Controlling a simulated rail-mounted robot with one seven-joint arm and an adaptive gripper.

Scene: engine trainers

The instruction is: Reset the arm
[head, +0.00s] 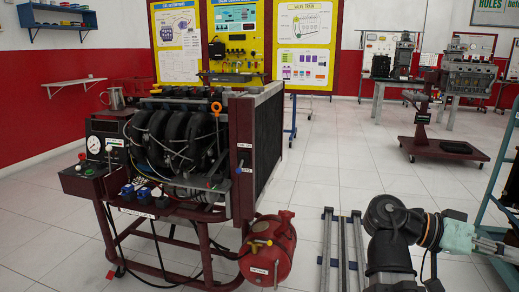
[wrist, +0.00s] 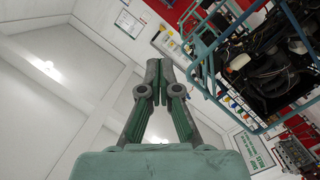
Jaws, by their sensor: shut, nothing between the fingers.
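My arm (head: 395,240) is at the lower right of the head view, bent over with its end pointing to the right. My gripper shows partly at the right edge of the head view (head: 492,245), where its tips run out of the picture. In the wrist view my gripper (wrist: 159,68) is seen from its base, with the fingers brought together and nothing between them. Behind it are the pale ceiling and the upper wall, so the wrist camera looks upward. My gripper appears clear of any object.
An engine trainer (head: 180,150) on a red frame with a red fuel tank (head: 268,250) stands left of my arm. A teal metal frame (head: 497,170) rises at the right edge, near my gripper. Metal rails (head: 343,245) lie on the floor. The tiled floor (head: 345,180) between is open.

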